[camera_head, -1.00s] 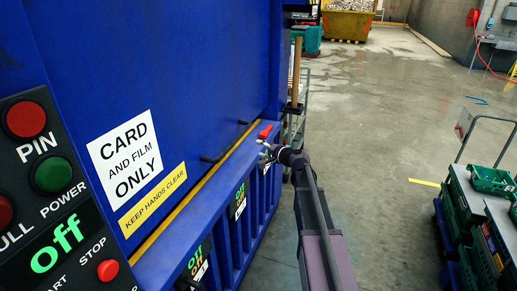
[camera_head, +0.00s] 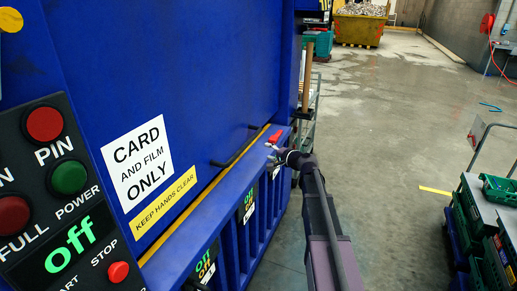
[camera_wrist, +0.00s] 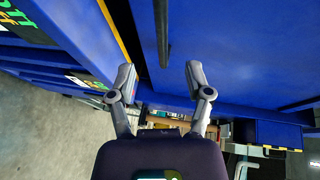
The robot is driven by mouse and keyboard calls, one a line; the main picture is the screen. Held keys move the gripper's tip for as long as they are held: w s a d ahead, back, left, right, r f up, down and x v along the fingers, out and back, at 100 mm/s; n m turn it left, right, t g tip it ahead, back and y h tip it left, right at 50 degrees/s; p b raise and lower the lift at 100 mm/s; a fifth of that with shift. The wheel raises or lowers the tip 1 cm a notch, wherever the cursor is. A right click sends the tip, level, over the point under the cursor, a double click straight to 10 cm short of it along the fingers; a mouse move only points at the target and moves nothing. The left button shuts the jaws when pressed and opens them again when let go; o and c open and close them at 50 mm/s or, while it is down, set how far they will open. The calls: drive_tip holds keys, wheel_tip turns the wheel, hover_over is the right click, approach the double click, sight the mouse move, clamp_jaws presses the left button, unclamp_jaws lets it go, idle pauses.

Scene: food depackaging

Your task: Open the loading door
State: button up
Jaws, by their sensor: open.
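The loading door (camera_head: 200,80) is the large blue panel with a white "CARD AND FILM ONLY" sign (camera_head: 137,157) and a yellow "KEEP HANDS CLEAR" label (camera_head: 165,202). It looks closed against the yellow-edged lower frame. A black bar handle (camera_head: 235,150) is on its lower part. A red lever (camera_head: 273,137) sits at the frame's far right end. My gripper (camera_head: 273,153) is beside the red lever, with its fingers small there. In the wrist view my gripper (camera_wrist: 160,78) is open and empty, and a black bar (camera_wrist: 162,32) lies ahead between the fingertips, apart from them.
A control panel (camera_head: 65,200) with red and green buttons and a green "off" display is at the near left. A wheeled cart with crates (camera_head: 490,220) stands at the right. A yellow skip (camera_head: 358,28) is far back. The concrete floor (camera_head: 400,120) between is clear.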

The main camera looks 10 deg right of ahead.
sight(248, 144)
drive_tip(key=shift+w+a, duration=0.15)
drive_tip(key=shift+w, duration=0.05)
drive_tip(key=b+x, duration=0.2)
drive_tip(key=x, duration=1.1)
drive_tip(key=shift+w+a+f+b, duration=0.1)
drive_tip(key=shift+w+a+b, duration=0.1)
drive_tip(key=shift+w+b, duration=0.1)
drive_tip(key=shift+s, duration=0.1)
clamp_jaws()
